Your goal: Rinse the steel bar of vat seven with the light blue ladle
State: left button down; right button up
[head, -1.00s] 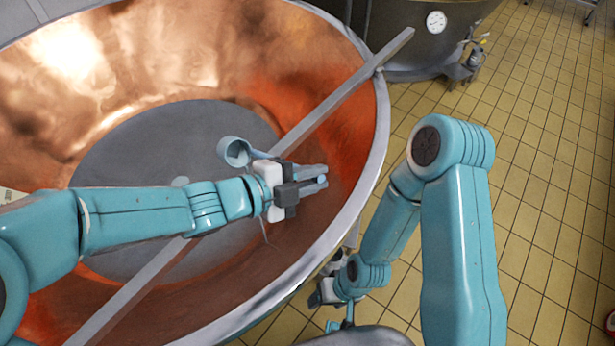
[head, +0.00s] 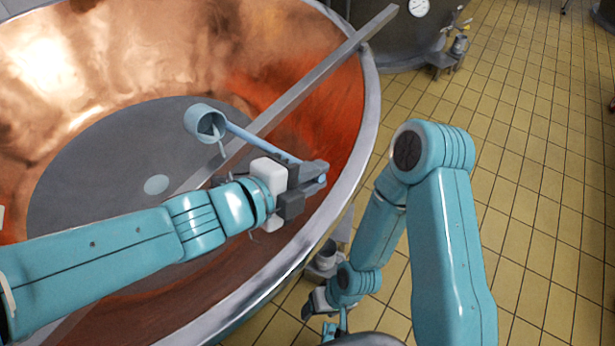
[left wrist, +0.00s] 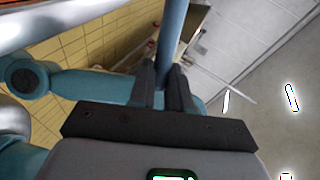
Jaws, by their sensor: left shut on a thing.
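The light blue ladle (head: 262,140) is in my left gripper (head: 318,172), which is shut on its handle. The ladle's cup (head: 205,122) is tilted beside the steel bar, with a pale stream hanging from its lip. In the left wrist view the handle (left wrist: 172,35) runs up from between the fingers (left wrist: 167,85). The steel bar (head: 330,68) lies across the rim of the copper vat (head: 372,110). My left arm hides part of the bar. My right gripper (head: 325,318) is low outside the vat, small and partly hidden, so its jaw state is unclear.
The vat holds grey liquid (head: 90,150) with a pale round patch (head: 156,185). A dark vat with a gauge (head: 419,7) stands at the back right. The yellow tiled floor (head: 530,200) on the right is mostly clear.

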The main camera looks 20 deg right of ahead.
pick_arm(q)
jog(key=shift+s+d+f+m+t+y+b, duration=0.1)
jog(key=shift+f+m+t+b, duration=0.25)
jog(key=shift+f+b, duration=1.4)
jog(key=shift+s+d+f+m+t+y+b, duration=0.1)
jog(key=shift+f+m+b, duration=0.6)
jog(key=shift+b, duration=1.8)
jog(key=shift+s+f+m+t+y+b, duration=0.15)
jog(key=shift+f+t+b, duration=0.1)
jog(key=shift+f+b, duration=1.6)
jog(key=shift+b, duration=0.75)
jog(key=shift+a, duration=0.1)
